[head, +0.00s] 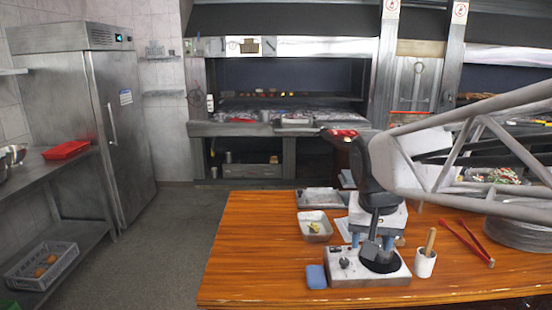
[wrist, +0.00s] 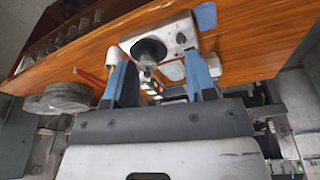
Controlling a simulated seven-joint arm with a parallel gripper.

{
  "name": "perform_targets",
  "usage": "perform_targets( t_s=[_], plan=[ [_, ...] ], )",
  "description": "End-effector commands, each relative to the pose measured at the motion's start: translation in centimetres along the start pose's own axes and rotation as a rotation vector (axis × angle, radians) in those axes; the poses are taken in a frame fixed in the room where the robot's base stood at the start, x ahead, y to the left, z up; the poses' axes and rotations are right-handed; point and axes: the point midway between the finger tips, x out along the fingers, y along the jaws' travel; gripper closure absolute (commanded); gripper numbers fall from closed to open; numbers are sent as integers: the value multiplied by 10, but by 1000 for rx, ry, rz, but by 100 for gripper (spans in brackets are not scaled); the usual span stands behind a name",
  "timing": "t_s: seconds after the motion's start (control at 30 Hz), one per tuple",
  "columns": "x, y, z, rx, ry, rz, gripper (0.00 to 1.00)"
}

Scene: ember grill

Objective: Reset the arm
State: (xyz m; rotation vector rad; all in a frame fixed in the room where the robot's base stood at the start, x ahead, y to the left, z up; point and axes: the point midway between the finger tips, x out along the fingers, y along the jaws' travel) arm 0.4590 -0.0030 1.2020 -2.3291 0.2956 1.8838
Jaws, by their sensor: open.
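My gripper (head: 372,242) hangs over the orange wooden table (head: 245,250), with its blue fingers pointing down. The fingers are spread apart in the wrist view (wrist: 151,66). Below and in front of them sits a small whitish device (head: 345,276) with a knob and a round black part. It also shows in the wrist view (wrist: 172,36), where a grey piece on the black part appears between the fingertips. I cannot tell whether the fingers touch it. My arm reaches in from the right and hides part of the table behind it.
A blue block (head: 316,277) lies left of the device. A white cup (head: 425,263) with a wooden handle stands right of it, then red tongs (head: 477,243). A white container (head: 314,226) and a tray (head: 318,197) sit behind. The table's left front is clear.

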Motion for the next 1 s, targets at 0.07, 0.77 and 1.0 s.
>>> perform_targets(
  t_s=[0.07,0.77,1.0],
  plan=[
    [2,6,21,-24,3,-9,49],
    [32,33,149,-204,22,-62,49],
    [33,33,150,-207,22,-62,49]
  ],
)
